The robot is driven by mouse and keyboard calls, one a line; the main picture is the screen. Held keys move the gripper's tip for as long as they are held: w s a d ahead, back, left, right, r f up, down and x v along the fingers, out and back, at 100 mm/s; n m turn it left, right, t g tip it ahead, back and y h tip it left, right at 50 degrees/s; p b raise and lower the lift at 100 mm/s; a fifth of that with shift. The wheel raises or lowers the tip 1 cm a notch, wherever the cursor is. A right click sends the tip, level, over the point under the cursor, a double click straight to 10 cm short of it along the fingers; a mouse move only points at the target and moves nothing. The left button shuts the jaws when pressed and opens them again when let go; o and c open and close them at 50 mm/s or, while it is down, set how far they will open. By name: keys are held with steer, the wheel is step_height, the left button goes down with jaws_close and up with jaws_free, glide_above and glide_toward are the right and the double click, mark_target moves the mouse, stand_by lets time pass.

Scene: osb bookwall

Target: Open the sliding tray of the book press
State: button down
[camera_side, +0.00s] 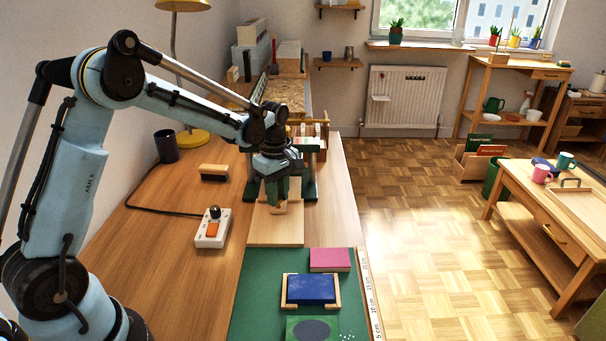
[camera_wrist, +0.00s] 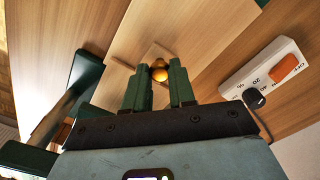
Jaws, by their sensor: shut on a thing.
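The book press (camera_side: 309,172) has a green frame and stands on the wooden bench in the side view, partly hidden behind my gripper. A pale wooden board, which looks like its sliding tray (camera_side: 275,229), lies flat in front of the frame and reaches toward the green mat. My gripper (camera_side: 280,198) points down over this board. In the wrist view the green fingers of my gripper (camera_wrist: 160,82) are shut on a round brass knob (camera_wrist: 159,72). The pale board (camera_wrist: 150,33) lies beyond the knob. How far the tray stands out of the press is hard to tell.
A white switch box (camera_side: 212,229) with an orange switch sits left of the tray. A brush (camera_side: 214,172) lies behind it. A green mat (camera_side: 260,285) holds a blue book (camera_side: 311,289) in a wooden cradle and a pink block (camera_side: 329,260).

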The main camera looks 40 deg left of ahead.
steer(key=s+d, duration=0.7)
steer(key=shift+d+r, duration=0.1)
steer(key=c, duration=1.2)
jaws_free()
step_height(320, 180, up, 12)
steer(key=shift+r, duration=0.1)
